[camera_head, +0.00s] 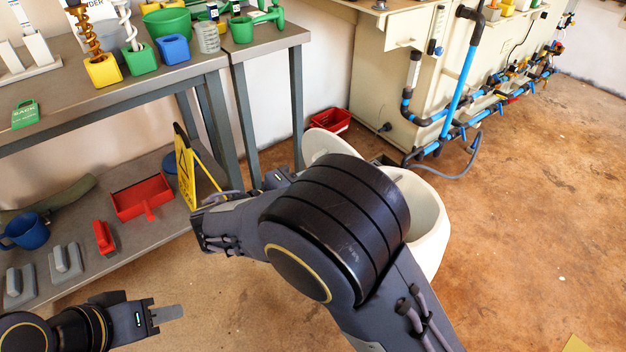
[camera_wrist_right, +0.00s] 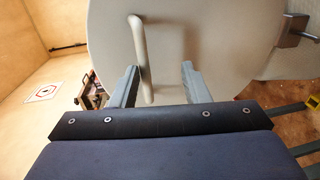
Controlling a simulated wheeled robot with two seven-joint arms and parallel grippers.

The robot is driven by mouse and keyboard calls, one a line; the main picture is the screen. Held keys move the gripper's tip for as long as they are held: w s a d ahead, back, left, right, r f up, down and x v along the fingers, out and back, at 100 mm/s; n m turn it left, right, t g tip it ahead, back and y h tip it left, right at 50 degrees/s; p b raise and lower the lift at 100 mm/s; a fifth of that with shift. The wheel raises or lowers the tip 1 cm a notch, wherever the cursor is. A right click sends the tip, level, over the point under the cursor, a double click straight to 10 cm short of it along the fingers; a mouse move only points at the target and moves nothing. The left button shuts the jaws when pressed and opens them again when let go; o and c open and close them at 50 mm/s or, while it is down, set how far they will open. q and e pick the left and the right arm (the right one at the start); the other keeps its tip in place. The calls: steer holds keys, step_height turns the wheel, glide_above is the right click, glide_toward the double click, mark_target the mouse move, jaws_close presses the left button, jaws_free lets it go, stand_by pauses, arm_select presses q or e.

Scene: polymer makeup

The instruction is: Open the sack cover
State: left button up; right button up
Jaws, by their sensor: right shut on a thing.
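The cover (camera_wrist_right: 205,35) is a pale, round lid with a raised bar handle (camera_wrist_right: 140,45), close in front of my right wrist camera. In the head view the pale cover (camera_head: 328,146) shows raised at a tilt beside a white rounded container (camera_head: 430,220), whose rim and inner wall show. My right arm hides much of both, and the right gripper there. My left gripper (camera_head: 168,313) is low at the left, away from the container; its fingers overlap edge-on.
A grey workbench (camera_head: 130,88) with colored pots stands at the left, its lower shelf holding a red dustpan (camera_head: 142,196). A yellow sign (camera_head: 190,170) leans there. A red tray (camera_head: 330,121) lies behind the container.

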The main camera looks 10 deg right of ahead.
steer(key=shift+o, duration=0.4)
steer(key=shift+f, duration=0.3)
steer(key=p+v, duration=0.2)
steer(key=v, duration=0.6)
steer(key=shift+r, duration=0.2)
